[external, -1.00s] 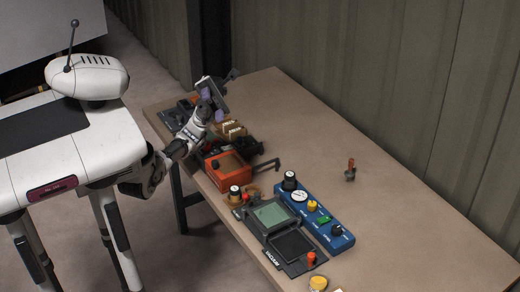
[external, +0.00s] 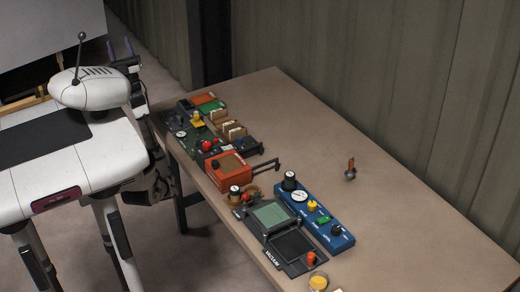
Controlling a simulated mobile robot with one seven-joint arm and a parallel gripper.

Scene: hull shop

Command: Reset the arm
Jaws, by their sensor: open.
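My arm (external: 137,95) is folded up close beside my white body, off the table. My gripper (external: 119,47) points upward next to my head. Its two purplish fingers stand apart with nothing visible between them, so it is open and empty. Part of the arm is hidden behind my head and body.
The brown table (external: 400,215) holds an orange box (external: 228,170), a blue control panel (external: 315,218), a dark device with a greenish screen (external: 272,214) and green boards (external: 190,138). A small orange-handled item (external: 350,170) stands alone. The table's right side is mostly clear.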

